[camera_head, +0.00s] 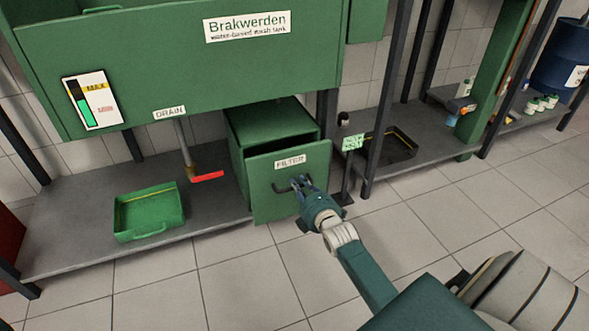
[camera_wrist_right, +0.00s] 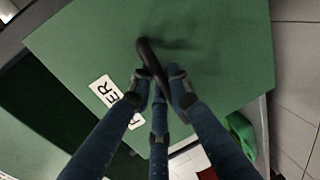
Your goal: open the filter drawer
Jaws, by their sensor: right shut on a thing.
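The filter drawer (camera_head: 263,207) is green, with a white FILTER label, and sits in a green housing (camera_head: 268,118) under the wash tank. Its front stands out from the housing, with a dark gap behind its top edge, so it is partly open. A dark bar handle (camera_head: 281,188) is on the drawer front. My right gripper (camera_head: 301,184) is shut on this handle. In the right wrist view the fingers (camera_wrist_right: 160,85) close around the dark handle (camera_wrist_right: 149,58), hiding part of it and of the label. My left gripper is not in view.
A green tray (camera_head: 149,211) lies on the grey lower shelf (camera_head: 80,235) at the left. A drain pipe with a red lever (camera_head: 208,177) hangs beside the housing. A small green sign on a stand (camera_head: 352,143) is close on the right. The tiled floor in front is clear.

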